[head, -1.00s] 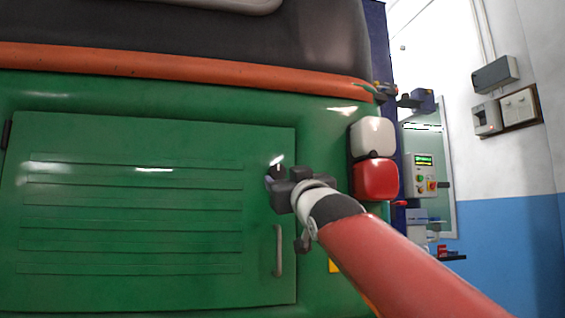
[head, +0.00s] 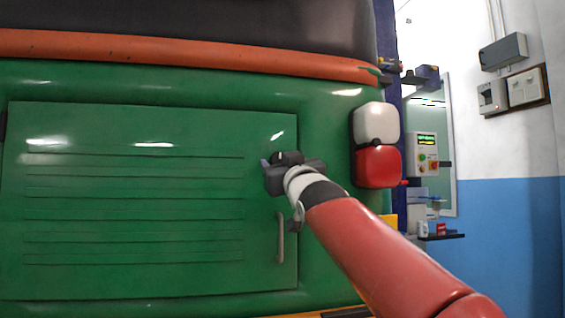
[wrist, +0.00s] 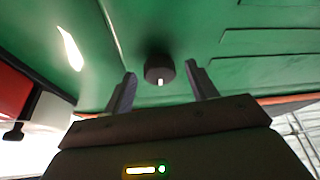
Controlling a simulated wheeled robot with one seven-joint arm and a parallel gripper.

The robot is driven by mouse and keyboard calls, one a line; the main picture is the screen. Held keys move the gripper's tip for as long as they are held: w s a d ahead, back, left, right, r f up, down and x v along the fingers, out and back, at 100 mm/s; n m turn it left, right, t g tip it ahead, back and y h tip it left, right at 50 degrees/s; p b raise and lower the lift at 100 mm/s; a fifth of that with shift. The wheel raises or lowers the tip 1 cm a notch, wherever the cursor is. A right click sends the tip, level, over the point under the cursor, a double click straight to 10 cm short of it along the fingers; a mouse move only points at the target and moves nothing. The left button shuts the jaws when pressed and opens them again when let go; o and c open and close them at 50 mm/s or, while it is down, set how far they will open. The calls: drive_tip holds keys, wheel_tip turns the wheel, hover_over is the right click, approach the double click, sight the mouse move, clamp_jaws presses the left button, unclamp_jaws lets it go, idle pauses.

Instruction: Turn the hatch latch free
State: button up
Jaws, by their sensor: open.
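The hatch (head: 130,270) is a green ribbed panel on the back of the rickshaw, and it looks closed. In the wrist view the latch (wrist: 158,68) is a dark round knob with a small white mark, on the green surface. My gripper (head: 272,163) is at the hatch's upper right edge in the head view and hides most of the latch there. In the wrist view my gripper (wrist: 160,84) is open, with one finger on each side of the knob. The knob sits between and slightly beyond the fingertips, and I see a gap on both sides.
A grey vertical handle (head: 281,237) is on the hatch's right side, below my gripper. A white and red lamp (head: 377,166) sticks out to the right. An orange bumper strip (head: 180,53) runs above. A control box (head: 422,153) stands further back on the right.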

drive_tip(key=c, duration=1)
